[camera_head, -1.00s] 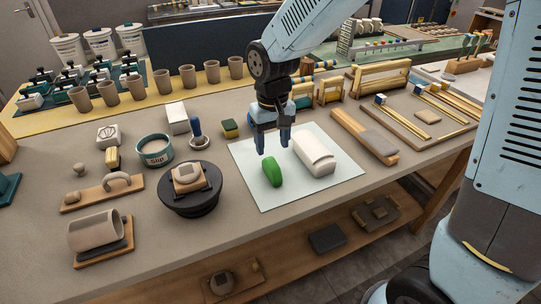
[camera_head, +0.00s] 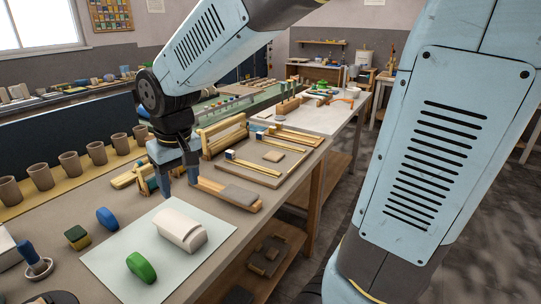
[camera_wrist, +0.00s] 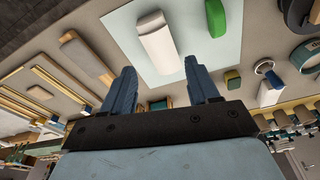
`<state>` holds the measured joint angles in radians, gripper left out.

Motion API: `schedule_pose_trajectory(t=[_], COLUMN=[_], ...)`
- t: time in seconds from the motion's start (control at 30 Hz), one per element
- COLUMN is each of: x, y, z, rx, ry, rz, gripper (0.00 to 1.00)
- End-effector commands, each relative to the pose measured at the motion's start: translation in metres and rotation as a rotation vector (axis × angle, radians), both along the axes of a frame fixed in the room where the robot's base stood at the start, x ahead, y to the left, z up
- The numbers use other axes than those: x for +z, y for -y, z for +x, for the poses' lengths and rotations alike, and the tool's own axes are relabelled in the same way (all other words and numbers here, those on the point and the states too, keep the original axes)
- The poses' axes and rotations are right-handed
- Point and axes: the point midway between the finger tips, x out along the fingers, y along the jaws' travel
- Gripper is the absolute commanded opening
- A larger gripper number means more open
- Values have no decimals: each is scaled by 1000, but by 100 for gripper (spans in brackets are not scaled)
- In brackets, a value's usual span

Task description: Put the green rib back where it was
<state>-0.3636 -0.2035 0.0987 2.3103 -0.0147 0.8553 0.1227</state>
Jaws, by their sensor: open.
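The green rib (camera_head: 141,267) lies on a pale sheet (camera_head: 120,263), left of and nearer than a white rounded block (camera_head: 181,230). In the wrist view the green rib (camera_wrist: 215,18) is at the top, right of the white block (camera_wrist: 157,38). My gripper (camera_head: 180,184) is open and empty, with fingers pointing down. It is beyond the white block, close to the wooden board with a grey slab, apart from the green rib. A blue rounded piece (camera_head: 107,218) lies by the sheet's back left edge.
A green and yellow sponge (camera_head: 77,237) and a blue-handled tool (camera_head: 36,261) are left of the sheet. The board with the grey slab (camera_head: 240,195) and wooden frames (camera_head: 222,134) stand to the right and behind. Brown cups (camera_head: 69,165) line the back left.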

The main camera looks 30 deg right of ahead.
Motion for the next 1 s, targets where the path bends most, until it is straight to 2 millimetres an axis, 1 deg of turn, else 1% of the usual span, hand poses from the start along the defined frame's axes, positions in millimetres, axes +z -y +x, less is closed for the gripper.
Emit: schedule_pose_trajectory(t=[0.03,0.2,0.4,0.5,0.6,0.7,0.83,1.0], x=[10,35,56,63,68,70,71,71], y=[18,67,118,139,155,164,167,169], z=[-5,-23,-54,-72,-88,-100,-108,-110], rx=[-29,-114,-212,-257,-296,-322,-340,-343], ry=[26,99,184,225,259,286,303,306], rz=[9,29,48,54,59,62,64,63], gripper=[60,60,60,60,60,60,60,60])
